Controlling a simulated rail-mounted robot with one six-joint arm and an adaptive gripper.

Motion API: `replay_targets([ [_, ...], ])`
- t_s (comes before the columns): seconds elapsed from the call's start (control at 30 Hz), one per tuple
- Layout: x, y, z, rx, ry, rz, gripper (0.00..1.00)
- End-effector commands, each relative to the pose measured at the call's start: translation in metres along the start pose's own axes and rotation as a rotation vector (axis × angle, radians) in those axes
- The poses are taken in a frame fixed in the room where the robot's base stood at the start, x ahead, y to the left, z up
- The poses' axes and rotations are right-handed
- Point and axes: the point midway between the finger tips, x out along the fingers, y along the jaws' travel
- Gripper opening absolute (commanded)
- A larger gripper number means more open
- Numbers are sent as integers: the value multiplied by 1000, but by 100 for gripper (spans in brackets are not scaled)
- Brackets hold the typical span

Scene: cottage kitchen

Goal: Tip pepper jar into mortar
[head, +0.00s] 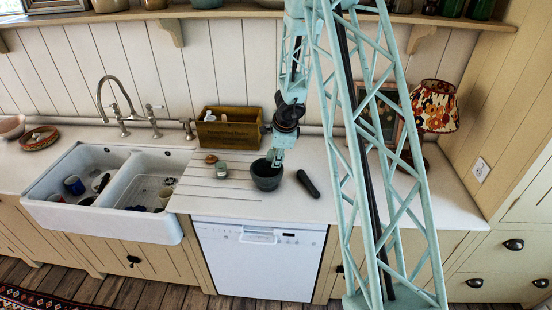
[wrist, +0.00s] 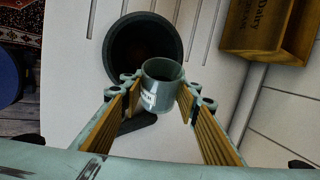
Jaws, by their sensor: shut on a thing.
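The mortar (head: 267,178) is a dark round bowl on the worktop; it also shows in the wrist view (wrist: 118,58). My gripper (head: 275,160) is low over the mortar in the head view. In the wrist view my gripper (wrist: 160,98) is shut on a small grey-green jar (wrist: 152,101) with a pale label, of which only the last letters show. Its open mouth faces the camera, and it overlaps the mortar's near rim in that view. Its exact tilt and whether it touches the rim cannot be told. Its contents are not clear.
A dark pestle (head: 307,184) lies right of the mortar. Left of it stand another small jar (head: 221,170) and a small brown round piece (head: 211,158). A wooden crate (head: 229,130) is behind, the sink (head: 110,214) at left, a lamp (head: 433,108) at right.

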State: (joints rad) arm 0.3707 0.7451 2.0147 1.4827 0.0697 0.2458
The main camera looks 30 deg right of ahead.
Motion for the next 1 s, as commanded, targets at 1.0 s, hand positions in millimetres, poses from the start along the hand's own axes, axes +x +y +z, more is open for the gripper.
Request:
replay_targets([
  [1.0, 6, 3, 4, -121, 294, -49, 18],
])
